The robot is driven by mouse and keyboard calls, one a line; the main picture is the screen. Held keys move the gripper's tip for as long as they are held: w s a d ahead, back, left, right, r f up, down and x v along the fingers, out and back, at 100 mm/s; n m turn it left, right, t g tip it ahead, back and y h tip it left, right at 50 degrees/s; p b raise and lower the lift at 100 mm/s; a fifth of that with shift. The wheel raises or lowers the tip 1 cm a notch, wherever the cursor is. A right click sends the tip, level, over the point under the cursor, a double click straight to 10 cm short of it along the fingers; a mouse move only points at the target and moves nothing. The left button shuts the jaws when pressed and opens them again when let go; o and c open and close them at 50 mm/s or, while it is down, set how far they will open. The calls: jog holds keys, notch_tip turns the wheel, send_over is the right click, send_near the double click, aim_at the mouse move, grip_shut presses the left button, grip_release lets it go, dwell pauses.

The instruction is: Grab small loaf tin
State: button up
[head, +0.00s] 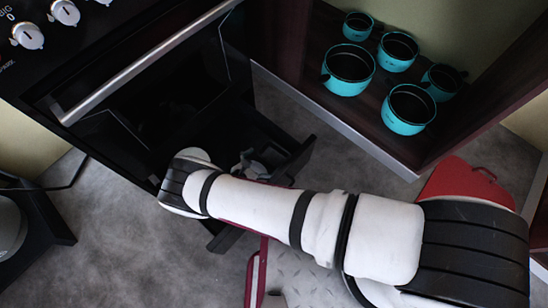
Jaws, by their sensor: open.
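My white and black arm reaches from the lower right to an open black drawer (297,160) under the oven. Grey and dark parts that look like my gripper (252,164) show at the drawer, partly hidden behind the arm. The gripper is open, and I see nothing held in it. I cannot make out a small loaf tin. The arm covers much of the drawer, and its inside is very dark.
The black oven has a metal handle bar (150,62) and white knobs (28,36) above the drawer. Several turquoise pots (347,70) stand in an open wooden cabinet (310,85) at the upper right. Grey floor (130,250) is clear at the lower left.

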aim_at(279, 150)
jog(key=b+x, duration=0.2)
jog(key=x, duration=0.4)
jog(key=shift+w+d+f, duration=0.1)
jog(key=shift+w, duration=0.1)
jog(key=shift+c, duration=0.2)
jog(key=c, duration=0.9)
